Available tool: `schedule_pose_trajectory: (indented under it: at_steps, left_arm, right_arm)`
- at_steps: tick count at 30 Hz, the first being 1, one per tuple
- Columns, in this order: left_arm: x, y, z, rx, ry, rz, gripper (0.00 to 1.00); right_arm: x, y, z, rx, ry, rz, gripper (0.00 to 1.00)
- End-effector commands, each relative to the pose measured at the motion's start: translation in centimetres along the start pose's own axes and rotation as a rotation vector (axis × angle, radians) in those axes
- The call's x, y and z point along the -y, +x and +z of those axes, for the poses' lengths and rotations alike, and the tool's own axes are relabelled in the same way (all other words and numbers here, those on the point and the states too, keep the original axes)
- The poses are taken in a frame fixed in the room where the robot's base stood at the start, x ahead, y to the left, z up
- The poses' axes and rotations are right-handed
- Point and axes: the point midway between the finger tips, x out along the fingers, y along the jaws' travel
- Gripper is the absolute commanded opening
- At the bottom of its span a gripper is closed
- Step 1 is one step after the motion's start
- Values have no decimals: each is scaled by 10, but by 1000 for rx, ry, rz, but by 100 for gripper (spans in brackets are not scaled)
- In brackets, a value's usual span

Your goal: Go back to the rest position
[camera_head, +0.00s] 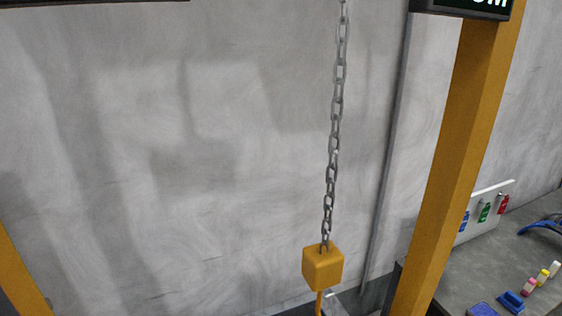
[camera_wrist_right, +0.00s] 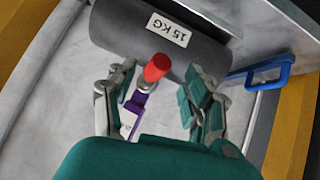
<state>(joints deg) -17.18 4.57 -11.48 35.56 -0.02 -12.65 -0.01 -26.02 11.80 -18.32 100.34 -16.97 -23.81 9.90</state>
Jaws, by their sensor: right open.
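My right gripper (camera_wrist_right: 160,82) shows in the right wrist view, with green and grey fingers spread apart. A red-tipped peg (camera_wrist_right: 157,67) shows between the fingertips, and I see no finger closed on it. Just beyond the fingertips lies a dark grey cylinder (camera_wrist_right: 140,32) with a white label reading 15 KG. Neither gripper shows in the head view, and my left gripper is in no view.
A blue bracket (camera_wrist_right: 268,72) is right of the gripper. In the head view, a chain (camera_head: 334,140) holds a yellow block (camera_head: 323,267). A yellow post (camera_head: 455,160) stands right of it. A grey table (camera_head: 480,272) with small coloured items is at the far right.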

Motion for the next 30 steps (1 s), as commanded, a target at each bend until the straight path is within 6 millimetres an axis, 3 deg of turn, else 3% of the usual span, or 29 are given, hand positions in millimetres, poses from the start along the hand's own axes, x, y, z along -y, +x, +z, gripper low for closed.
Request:
schedule_pose_trajectory:
  at_steps: [3, 7, 12, 15, 18, 21, 30]
  left_arm:
    - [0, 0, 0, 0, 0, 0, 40]
    - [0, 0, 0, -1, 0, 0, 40]
    - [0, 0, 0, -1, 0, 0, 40]
    - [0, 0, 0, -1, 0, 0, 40]
    - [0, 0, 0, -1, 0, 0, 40]
    - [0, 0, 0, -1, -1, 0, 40]
    - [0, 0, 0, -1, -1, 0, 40]
  right_arm:
    - [8, 21, 75, 138, 18, -18, 51]
    - [20, 30, 173, 315, 58, -42, 51]
    - [43, 10, 294, 542, 126, -70, 51]
    - [57, -11, 345, 647, 163, -81, 51]
    - [67, -30, 378, 720, 187, -88, 51]
    - [73, -42, 395, 761, 203, -92, 51]
    - [75, -46, 402, 775, 207, -93, 51]
